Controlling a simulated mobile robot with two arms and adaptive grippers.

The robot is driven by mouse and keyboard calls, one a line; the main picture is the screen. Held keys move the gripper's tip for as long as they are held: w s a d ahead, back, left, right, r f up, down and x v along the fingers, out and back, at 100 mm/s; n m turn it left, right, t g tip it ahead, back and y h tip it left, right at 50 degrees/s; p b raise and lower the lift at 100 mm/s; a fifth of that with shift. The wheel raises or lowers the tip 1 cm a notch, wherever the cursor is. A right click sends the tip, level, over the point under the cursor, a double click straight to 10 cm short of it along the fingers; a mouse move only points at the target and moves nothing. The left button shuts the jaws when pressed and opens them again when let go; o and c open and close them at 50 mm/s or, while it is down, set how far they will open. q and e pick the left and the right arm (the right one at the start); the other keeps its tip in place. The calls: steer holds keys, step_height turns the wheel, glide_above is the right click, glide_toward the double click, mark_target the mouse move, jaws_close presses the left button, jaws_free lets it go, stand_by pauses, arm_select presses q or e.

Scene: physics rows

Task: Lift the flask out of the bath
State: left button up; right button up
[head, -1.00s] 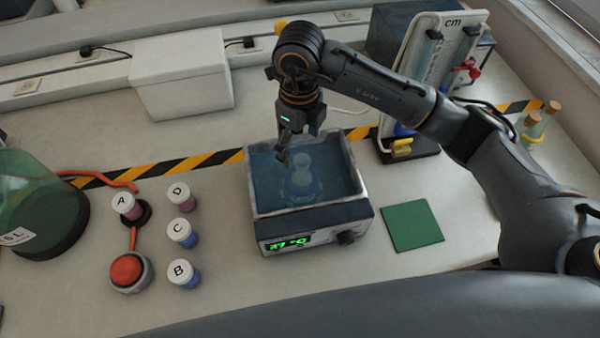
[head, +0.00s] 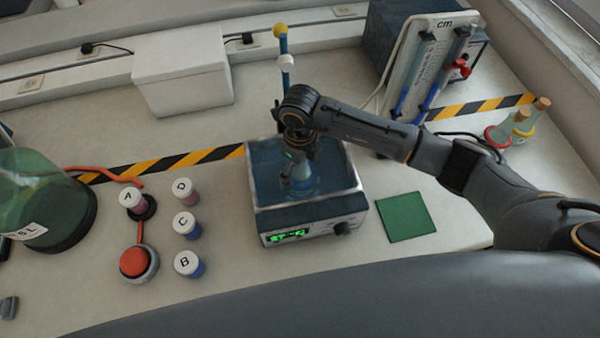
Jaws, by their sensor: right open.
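The flask (head: 302,186) stands in the blue water of the bath (head: 313,218), a grey-rimmed box with a green digital display on its front. Its lower body shows through the water; its neck is mostly hidden by my gripper. My right gripper (head: 298,168) reaches down into the bath from above, at the flask's neck. Its jaws are open; whether the fingers are on both sides of the neck is hard to see. My left gripper is out of view.
A green mat (head: 406,217) lies right of the bath with free bench around it. Vials (head: 187,226) with lettered caps and a red button (head: 134,262) are to the left.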

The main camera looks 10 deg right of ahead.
jaws_close()
steer(key=shift+r, duration=0.15)
